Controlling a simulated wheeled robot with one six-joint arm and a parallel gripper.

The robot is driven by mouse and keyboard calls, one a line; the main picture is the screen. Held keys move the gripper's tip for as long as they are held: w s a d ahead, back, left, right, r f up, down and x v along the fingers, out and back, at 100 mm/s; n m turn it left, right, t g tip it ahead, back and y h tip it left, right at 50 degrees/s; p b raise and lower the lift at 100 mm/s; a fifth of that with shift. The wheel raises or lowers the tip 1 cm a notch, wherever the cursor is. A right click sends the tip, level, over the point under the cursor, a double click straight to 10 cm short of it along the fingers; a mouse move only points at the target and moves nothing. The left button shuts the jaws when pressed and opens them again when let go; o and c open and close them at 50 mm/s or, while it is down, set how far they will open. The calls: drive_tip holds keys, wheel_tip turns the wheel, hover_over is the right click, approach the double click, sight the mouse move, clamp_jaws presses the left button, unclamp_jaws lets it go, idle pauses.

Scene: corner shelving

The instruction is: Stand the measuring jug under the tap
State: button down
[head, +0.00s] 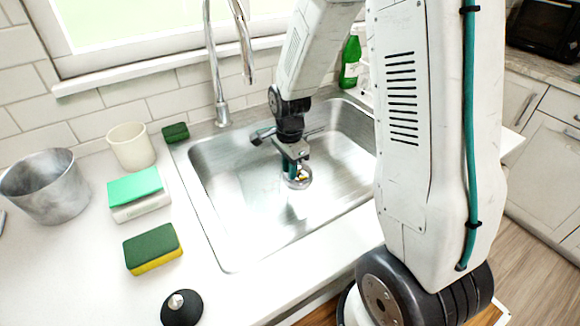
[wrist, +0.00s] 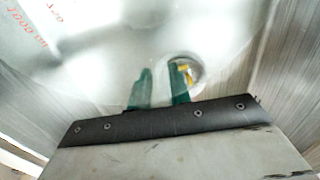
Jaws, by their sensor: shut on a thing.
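The measuring jug (wrist: 95,55) is clear, with red markings, and fills much of the upper wrist view. My gripper (wrist: 160,85) has teal fingertips shut on it, though the exact grip spot is hard to make out. In the head view my gripper (head: 297,168) points down inside the sink basin, and the jug's clear outline there is too faint to trace. The tap (head: 211,55) is a tall chrome gooseneck behind the sink, with its spout end to the left of and above my gripper. I cannot tell whether the jug touches the sink floor.
The steel sink (head: 235,235) has a drain with something yellow at it (wrist: 187,72). On the left counter stand a metal pot (head: 45,190), a cream cup (head: 132,147), sponges (head: 153,245) and a black plug (head: 182,308). A green bottle (head: 350,62) stands behind the sink.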

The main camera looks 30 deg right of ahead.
drive_tip(key=shift+f, duration=0.15)
drive_tip(key=c, duration=1.3)
unclamp_jaws()
wheel_tip(320, 180, up, 12)
drive_tip(key=shift+r, duration=0.15)
